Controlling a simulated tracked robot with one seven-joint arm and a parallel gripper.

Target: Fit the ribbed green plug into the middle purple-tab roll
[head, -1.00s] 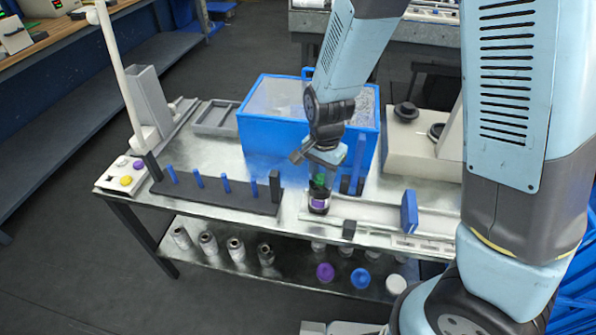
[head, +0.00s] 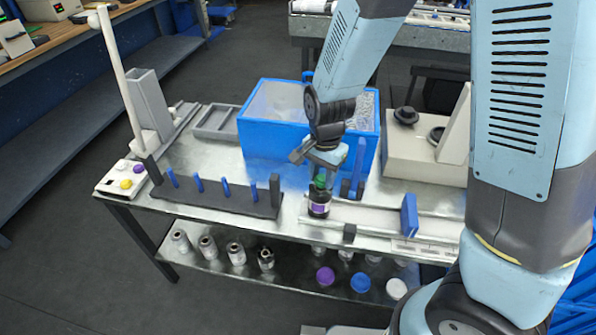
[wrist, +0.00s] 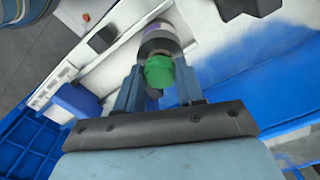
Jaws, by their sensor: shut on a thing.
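My gripper (wrist: 158,90) is shut on the ribbed green plug (wrist: 158,72), which sits between its two fingers in the wrist view. The plug also shows as a small green patch in the head view (head: 320,181). A dark roll with a purple tab (head: 319,207) stands upright on the table directly below the plug. Its round end (wrist: 158,40) shows just beyond the plug in the wrist view. Plug and roll look in line and very close; I cannot tell whether the plug is inside the roll's core.
A blue bin (head: 270,143) stands behind my gripper. A dark rack with blue pegs (head: 220,198) is on the left, a light rail with a blue plate (head: 409,215) on the right. Several silver cylinders (head: 236,253) and coloured round pieces (head: 325,277) are on the lower shelf.

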